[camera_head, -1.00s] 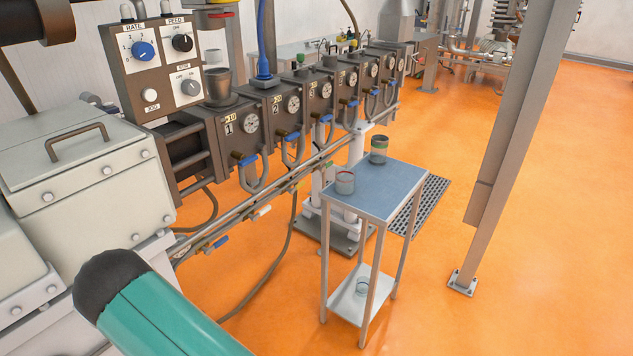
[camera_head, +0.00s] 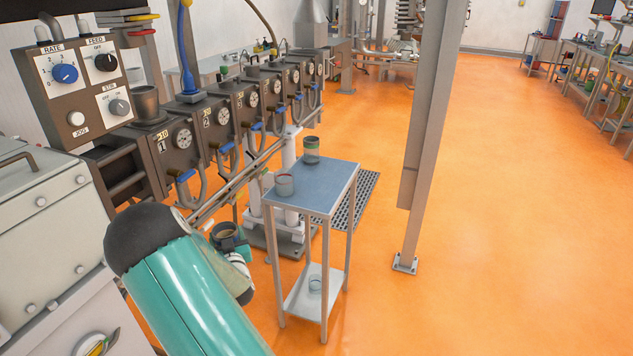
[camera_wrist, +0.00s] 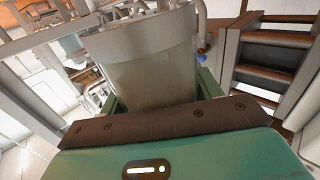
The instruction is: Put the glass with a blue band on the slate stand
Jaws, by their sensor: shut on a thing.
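In the wrist view my gripper (camera_wrist: 160,90) is shut on a clear, greyish glass (camera_wrist: 150,55), with a green finger on each side of it. No coloured band can be made out on this glass. In the head view a stand (camera_head: 330,178) with a slate-blue top and a lower shelf is in the middle.
A row of grey machine modules (camera_head: 225,120) with gauges and hoses runs behind the stand on the left. A control panel (camera_head: 85,80) is nearer left. A grey steel post (camera_head: 425,140) stands right of the stand. The orange floor (camera_head: 500,220) beyond is clear.

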